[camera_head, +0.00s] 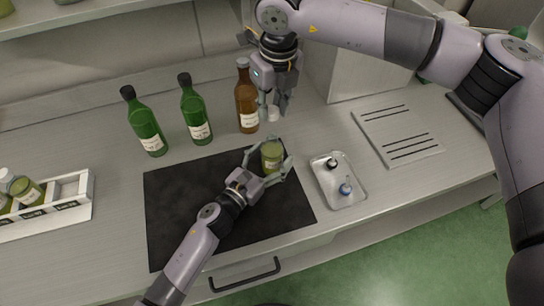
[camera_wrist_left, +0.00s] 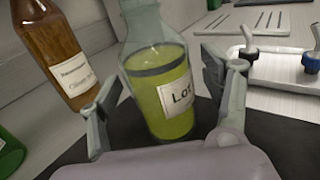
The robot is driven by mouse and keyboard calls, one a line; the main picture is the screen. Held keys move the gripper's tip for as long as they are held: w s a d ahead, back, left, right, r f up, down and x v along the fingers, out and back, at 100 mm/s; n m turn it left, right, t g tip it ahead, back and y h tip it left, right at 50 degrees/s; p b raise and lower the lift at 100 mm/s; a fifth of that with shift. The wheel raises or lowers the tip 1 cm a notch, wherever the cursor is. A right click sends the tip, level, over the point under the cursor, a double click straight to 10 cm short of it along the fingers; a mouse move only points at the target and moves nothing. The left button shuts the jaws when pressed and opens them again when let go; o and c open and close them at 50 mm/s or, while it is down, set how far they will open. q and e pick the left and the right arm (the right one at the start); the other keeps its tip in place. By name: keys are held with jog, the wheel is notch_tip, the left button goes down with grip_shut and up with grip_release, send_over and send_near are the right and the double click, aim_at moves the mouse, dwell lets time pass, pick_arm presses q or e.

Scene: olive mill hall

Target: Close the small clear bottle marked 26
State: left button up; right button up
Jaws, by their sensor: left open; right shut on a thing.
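A small clear bottle (camera_head: 271,156) with yellow-green liquid stands upright on the dark mat (camera_head: 182,216). In the left wrist view the bottle (camera_wrist_left: 160,92) has a white label reading "Lot"; its number is not readable. My left gripper (camera_head: 267,165) is open, with its fingers on either side of the bottle; I see gaps in the left wrist view. My right gripper (camera_head: 275,110) is shut on a small white cap (camera_head: 273,114), held above and behind the bottle. The bottle's mouth is cut off in the left wrist view and too small to judge in the head view.
Two green bottles (camera_head: 146,124) (camera_head: 194,112) and a brown bottle (camera_head: 247,100) stand behind the mat. A metal tray (camera_head: 347,197) with two small dark- and blue-topped items lies to the right. A slotted plate (camera_head: 388,151) is beyond it. A white rack (camera_head: 75,206) holds bottles at left.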

pick_arm(q)
grip_shut()
dwell(0.8)
